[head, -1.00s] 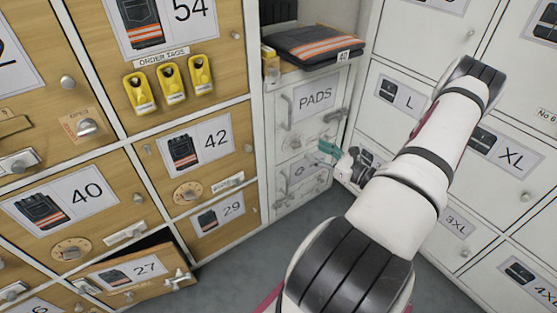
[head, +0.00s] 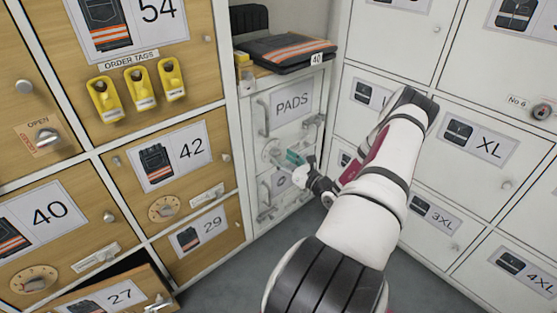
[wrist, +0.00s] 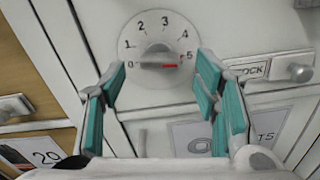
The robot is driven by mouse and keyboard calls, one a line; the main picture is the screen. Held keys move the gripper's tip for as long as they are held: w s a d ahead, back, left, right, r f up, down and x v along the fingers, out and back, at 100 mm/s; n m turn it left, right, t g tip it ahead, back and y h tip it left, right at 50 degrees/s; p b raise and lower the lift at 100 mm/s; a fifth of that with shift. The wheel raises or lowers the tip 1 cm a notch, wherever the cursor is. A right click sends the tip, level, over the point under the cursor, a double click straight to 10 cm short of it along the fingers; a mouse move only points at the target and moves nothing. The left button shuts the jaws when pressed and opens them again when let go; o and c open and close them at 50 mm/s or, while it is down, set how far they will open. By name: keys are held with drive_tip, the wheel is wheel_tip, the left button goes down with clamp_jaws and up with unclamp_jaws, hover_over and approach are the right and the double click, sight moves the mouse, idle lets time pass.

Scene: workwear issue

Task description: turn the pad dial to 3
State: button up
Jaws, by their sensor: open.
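The pad dial (wrist: 156,58) is a round pale dial numbered 0 to 5 on the white PADS door. Its grey bar lies about level, with the red end at the right, near the 5. In the head view, the dial (head: 271,150) is below the PADS label and partly hidden by my gripper. My gripper (wrist: 158,82) is open and empty, with its teal fingers on either side of the dial's lower part. I cannot tell whether either finger touches it. In the head view, my gripper (head: 293,157) is small in front of the door.
A LOCK label and a knob (wrist: 300,72) are right of the dial. Another labelled white door (wrist: 205,138) is below. Wooden lockers (head: 165,160) stand left and white lockers (head: 475,150) right. Folded workwear (head: 285,50) lies above the PADS door.

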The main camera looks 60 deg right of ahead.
sight(276, 153)
drive_tip(key=shift+b+x, duration=0.3)
drive_tip(key=shift+x, duration=1.15)
drive_tip(key=c, duration=1.1)
drive_tip(key=shift+c, duration=0.2)
